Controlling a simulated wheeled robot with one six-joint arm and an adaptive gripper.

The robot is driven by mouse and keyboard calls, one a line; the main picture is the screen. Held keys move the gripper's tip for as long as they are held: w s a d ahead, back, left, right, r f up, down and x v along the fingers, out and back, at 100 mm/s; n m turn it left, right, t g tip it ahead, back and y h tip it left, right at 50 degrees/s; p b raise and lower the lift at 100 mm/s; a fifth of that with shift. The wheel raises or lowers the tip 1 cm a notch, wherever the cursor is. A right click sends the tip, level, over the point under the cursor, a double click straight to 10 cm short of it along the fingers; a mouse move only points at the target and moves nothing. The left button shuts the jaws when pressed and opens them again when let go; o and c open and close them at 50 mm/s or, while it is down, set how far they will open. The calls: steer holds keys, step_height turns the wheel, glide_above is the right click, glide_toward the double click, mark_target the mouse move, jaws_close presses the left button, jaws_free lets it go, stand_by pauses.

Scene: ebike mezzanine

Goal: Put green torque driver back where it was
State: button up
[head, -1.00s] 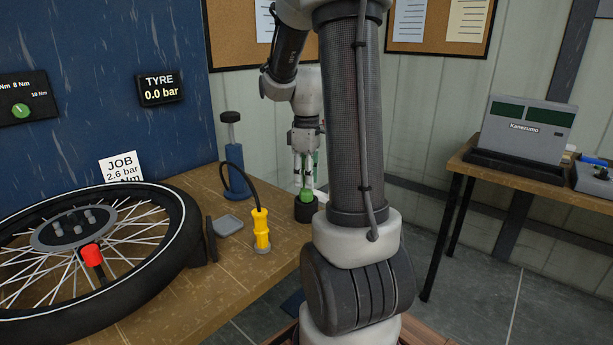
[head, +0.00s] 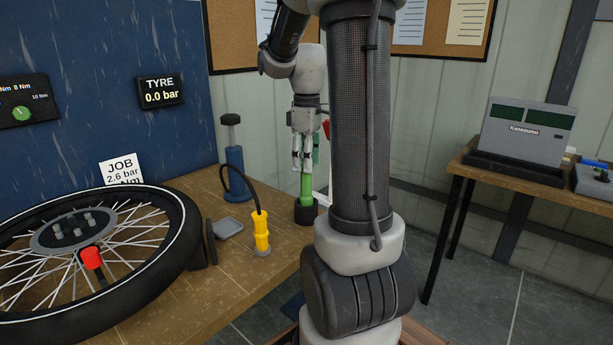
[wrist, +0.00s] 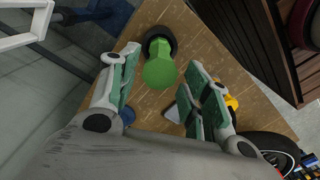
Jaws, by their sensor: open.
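The green torque driver (head: 306,187) stands upright in a black round holder (head: 306,211) at the far right corner of the workbench. In the wrist view the driver (wrist: 160,68) is seen from above, its lower end inside the black holder (wrist: 159,36). My gripper (head: 303,168) points down just above the driver's top. In the wrist view my gripper's two green-padded fingers (wrist: 163,75) are spread apart, with a gap between them and the driver. Nothing is held.
A blue pump (head: 235,172) stands left of the holder, with a yellow tool (head: 261,232) and a small grey tray (head: 228,227) nearer. A spoked wheel (head: 90,255) fills the bench's left. A second table (head: 490,175) stands at the right, across open floor.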

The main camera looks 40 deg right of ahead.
step_height(320, 180, up, 6)
steer(key=shift+f, duration=0.1)
steer(key=s+a+m+t, duration=0.4)
steer(key=s+a+m, duration=0.2)
steer(key=s+a, duration=0.8)
steer(key=shift+s+a+f, duration=0.15)
steer(key=shift+f, duration=0.3)
stand_by(1.0)
